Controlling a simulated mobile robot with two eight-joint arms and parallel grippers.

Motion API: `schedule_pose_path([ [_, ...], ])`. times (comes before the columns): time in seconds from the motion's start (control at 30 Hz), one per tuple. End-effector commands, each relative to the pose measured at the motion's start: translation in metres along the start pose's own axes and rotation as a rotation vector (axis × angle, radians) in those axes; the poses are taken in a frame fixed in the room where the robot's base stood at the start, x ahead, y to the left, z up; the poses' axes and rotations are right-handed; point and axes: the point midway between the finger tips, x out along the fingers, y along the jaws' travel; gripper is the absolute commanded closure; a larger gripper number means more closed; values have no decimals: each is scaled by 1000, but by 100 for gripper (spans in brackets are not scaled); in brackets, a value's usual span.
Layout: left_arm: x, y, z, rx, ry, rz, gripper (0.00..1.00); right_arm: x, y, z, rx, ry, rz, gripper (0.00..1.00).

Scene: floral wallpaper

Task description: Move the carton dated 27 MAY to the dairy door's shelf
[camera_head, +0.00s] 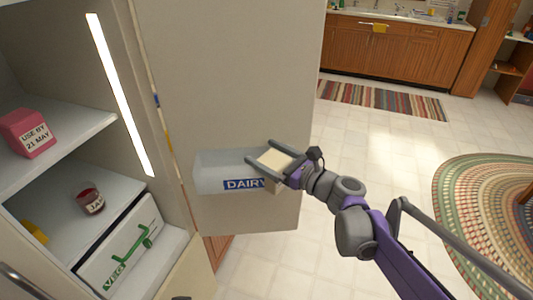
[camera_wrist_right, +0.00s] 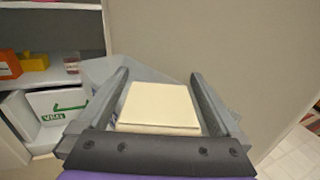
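A cream carton (camera_head: 274,160) is between the two fingers of my right gripper (camera_head: 276,161), which is shut on it. The right wrist view shows the carton's pale top (camera_wrist_right: 160,104) between the fingers (camera_wrist_right: 158,100). No date is readable on it. In the head view the carton overlaps the right end of the dairy door's shelf (camera_head: 212,173), a translucent bin with a blue DAIRY label on the open fridge door. The carton's lower part covers the label's end, so it appears above or in front of the bin. My left gripper is not in view.
Inside the fridge at left are a pink carton marked USE BY 21 MAY (camera_head: 27,134), a red jar (camera_head: 90,200), a yellow item (camera_head: 33,232) and a white VEG drawer (camera_head: 122,245). The fridge door (camera_head: 230,70) stands open. Open floor lies to the right.

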Motion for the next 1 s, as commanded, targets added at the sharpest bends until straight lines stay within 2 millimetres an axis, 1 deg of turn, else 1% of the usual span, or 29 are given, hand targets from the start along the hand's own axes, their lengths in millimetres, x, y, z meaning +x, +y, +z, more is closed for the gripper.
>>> schedule_pose_path([
  [0.2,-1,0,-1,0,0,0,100,0,0,2,0,0,0,0],
  [0.27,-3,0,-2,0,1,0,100,0,0,6,0,0,0,0],
  [0.37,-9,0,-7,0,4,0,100,-2,0,17,-1,0,-1,0],
  [0.43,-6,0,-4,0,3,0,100,-17,-1,13,0,1,-4,0],
  [0.7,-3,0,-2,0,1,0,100,-79,-1,11,-1,1,-5,0],
  [0.8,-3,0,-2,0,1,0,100,-97,-1,12,-1,1,-4,0],
  [0.9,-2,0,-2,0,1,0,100,-110,-1,12,-1,1,-3,0],
  [1.0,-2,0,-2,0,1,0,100,-117,0,12,0,0,-1,0],
])
